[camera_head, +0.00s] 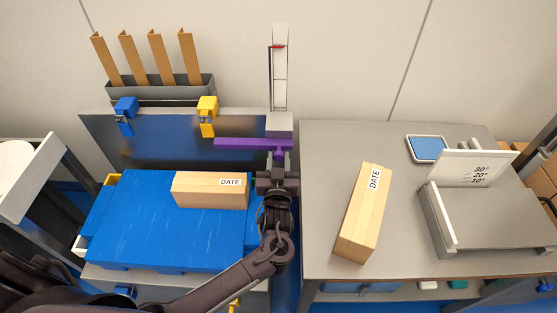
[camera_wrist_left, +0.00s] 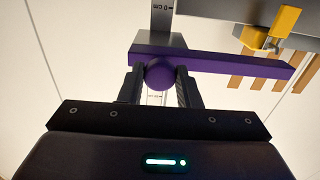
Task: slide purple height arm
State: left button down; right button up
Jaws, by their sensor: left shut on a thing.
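The purple height arm (camera_head: 240,143) is a long horizontal bar at the foot of the upright scale post (camera_head: 280,75), reaching left over the blue surface. My left gripper (camera_head: 277,160) is shut on the round purple knob at the arm's right end. In the left wrist view the knob (camera_wrist_left: 160,74) sits between the two fingers (camera_wrist_left: 160,88), and the bar (camera_wrist_left: 215,62) runs behind it to the right. A "0 cm" mark shows on the post (camera_wrist_left: 162,14) just above the bar. A red marker (camera_head: 278,46) sits high on the post. My right gripper is not in view.
A cardboard box (camera_head: 205,189) marked DATE lies on the blue surface (camera_head: 150,225), just left of my left gripper. Another box (camera_head: 361,215) lies on the grey table (camera_head: 320,150). Blue (camera_head: 125,108) and yellow (camera_head: 207,108) clamps are on the back panel. An angle stand (camera_head: 495,218) is at right.

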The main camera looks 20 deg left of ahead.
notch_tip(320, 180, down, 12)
jog(key=b, duration=1.2)
pick_arm(q)
notch_tip(320, 180, down, 19)
jog(key=b, duration=0.2)
jog(key=shift+b, duration=0.35)
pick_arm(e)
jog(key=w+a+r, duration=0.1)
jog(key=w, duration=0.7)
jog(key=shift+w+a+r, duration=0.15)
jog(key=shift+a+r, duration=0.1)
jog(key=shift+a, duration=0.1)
pick_arm(q)
jog(key=c, duration=1.1)
grip_release()
jog(key=shift+r, duration=0.1)
jog(key=shift+o, duration=0.2)
jog(key=v, duration=0.8)
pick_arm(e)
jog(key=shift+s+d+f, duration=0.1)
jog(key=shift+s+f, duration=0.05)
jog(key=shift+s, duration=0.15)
